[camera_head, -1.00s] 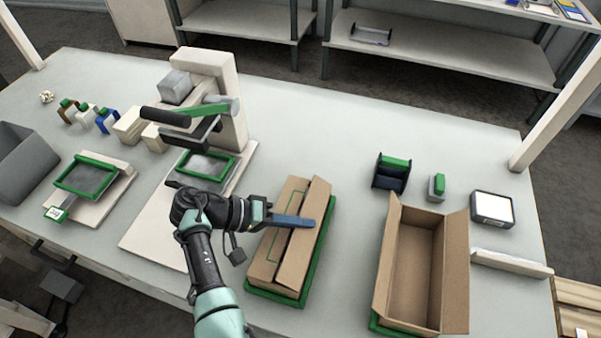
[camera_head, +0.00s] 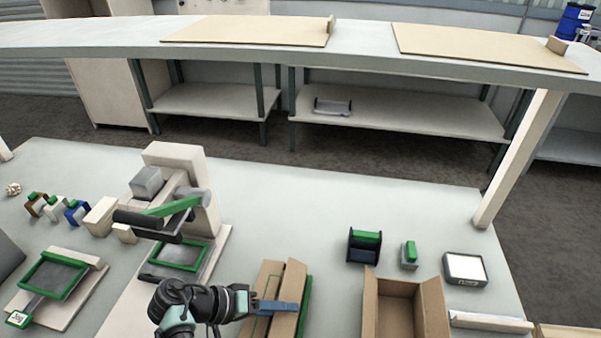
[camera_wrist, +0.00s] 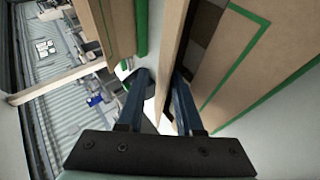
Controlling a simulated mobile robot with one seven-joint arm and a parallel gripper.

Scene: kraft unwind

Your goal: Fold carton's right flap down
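The brown carton with a green printed outline (camera_head: 265,288) is at the bottom of the head view, cut off by the frame edge. Its right flap (camera_head: 291,284) stands raised and tilted along its right side. My gripper (camera_head: 283,305) reaches across the carton from the left, its blue-grey fingers at the right flap. In the wrist view, my gripper (camera_wrist: 160,100) has its fingers apart, one on either side of a thin upright cardboard panel (camera_wrist: 172,45), which looks like this flap. A gap shows beside the left finger. The outlined cardboard (camera_wrist: 235,60) lies to the right.
An open carton (camera_head: 397,310) stands to the right. Behind it are a dark holder with a green top (camera_head: 364,246), a small green-topped block (camera_head: 409,254) and a white-topped box (camera_head: 464,268). A press-like machine (camera_head: 180,195) stands left of the carton.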

